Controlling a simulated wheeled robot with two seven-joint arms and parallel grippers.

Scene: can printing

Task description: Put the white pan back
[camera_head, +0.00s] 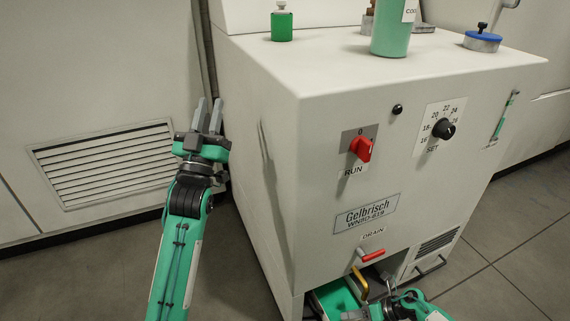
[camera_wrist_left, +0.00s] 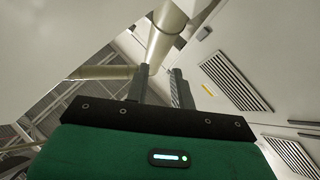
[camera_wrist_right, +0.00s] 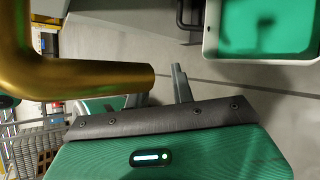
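The white pan (camera_wrist_right: 261,60) shows in the right wrist view at the upper right, with a pale rim and green liquid inside. In the head view the pan's green contents (camera_head: 336,299) show low at the machine's front, below the drain; much of it is hidden. My right gripper (camera_head: 368,301) is low beside the pan and appears open and empty, apart from the pan; in its wrist view a brass pipe covers part of one finger. My left gripper (camera_head: 208,114) is raised left of the machine, open and empty, fingers pointing up.
The machine (camera_head: 300,150) has a red run knob (camera_head: 361,148), a black set dial (camera_head: 443,129) and a red drain handle (camera_head: 372,255). A brass drain pipe (camera_head: 360,282) hangs close to my right gripper. Bottles stand on top. Floor (camera_head: 505,255) is clear at right.

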